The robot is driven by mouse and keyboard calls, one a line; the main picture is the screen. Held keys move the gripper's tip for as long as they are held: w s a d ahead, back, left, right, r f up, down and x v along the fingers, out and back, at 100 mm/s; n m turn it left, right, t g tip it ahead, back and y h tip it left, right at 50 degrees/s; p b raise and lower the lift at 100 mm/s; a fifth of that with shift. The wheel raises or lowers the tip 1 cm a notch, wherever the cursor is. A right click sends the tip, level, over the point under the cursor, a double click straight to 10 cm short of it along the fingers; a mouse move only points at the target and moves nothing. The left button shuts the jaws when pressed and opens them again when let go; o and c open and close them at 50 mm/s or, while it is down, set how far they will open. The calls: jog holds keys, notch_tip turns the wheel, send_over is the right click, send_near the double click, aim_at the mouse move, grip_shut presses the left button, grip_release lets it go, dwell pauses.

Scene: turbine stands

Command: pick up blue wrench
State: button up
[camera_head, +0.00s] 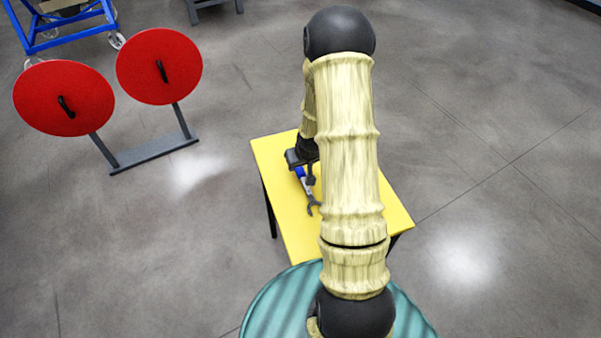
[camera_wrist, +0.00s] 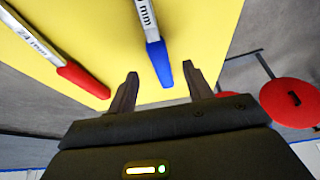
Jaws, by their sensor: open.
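The blue wrench (camera_wrist: 159,63) has a blue handle end and a silver shaft. In the wrist view its handle lies between and just beyond the two open fingers of my gripper (camera_wrist: 160,88). In the head view the blue wrench (camera_head: 301,174) lies on the yellow table (camera_head: 280,160), partly hidden by my gripper (camera_head: 303,165). My gripper is above the table and holds nothing. I cannot tell the exact height gap between fingers and handle.
A red-handled wrench (camera_wrist: 80,80) marked 24 mm lies beside the blue one in the wrist view. Two red discs (camera_head: 64,98) on a grey stand and a blue cart (camera_head: 60,30) are at the left. Open floor surrounds the table.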

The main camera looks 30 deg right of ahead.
aim_at(300, 169)
jog(key=shift+s+a, duration=0.1)
jog(key=shift+a, duration=0.1)
jog(key=shift+d, duration=0.1)
jog(key=shift+d+f, duration=0.2)
jog(key=shift+f, duration=0.15)
jog(key=shift+p+x, duration=0.4)
jog(key=shift+x, duration=1.8)
jog(key=shift+r, duration=0.1)
grip_shut()
